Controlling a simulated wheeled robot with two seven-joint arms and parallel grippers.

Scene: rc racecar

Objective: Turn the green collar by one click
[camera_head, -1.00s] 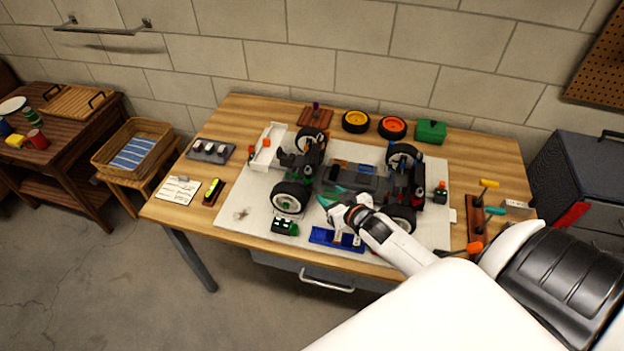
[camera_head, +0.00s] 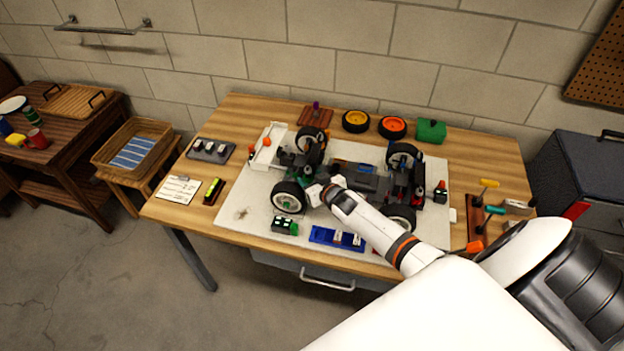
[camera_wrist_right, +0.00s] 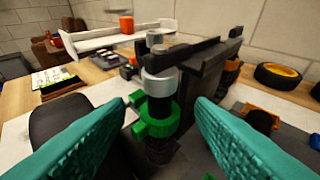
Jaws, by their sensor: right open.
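The green collar (camera_wrist_right: 158,123) is a ring with a tab around a dark upright shock absorber on the car, in the right wrist view. A light grey ring (camera_wrist_right: 160,84) sits above it on the same post. My right gripper (camera_wrist_right: 172,122) is open, its two teal fingers on either side of the collar, with gaps visible between them and it. In the head view my right gripper (camera_head: 316,194) is at the car (camera_head: 365,182), by the near-left wheel (camera_head: 289,197); its fingers are mostly hidden there. My left gripper is not in view.
The car stands on a pale mat (camera_head: 246,222) on the wooden table. A blue tray (camera_head: 336,238) and a green-black block (camera_head: 285,225) lie at the mat's front. A white rear wing (camera_wrist_right: 120,36) rises behind the collar. Loose wheels (camera_head: 392,127) lie behind.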

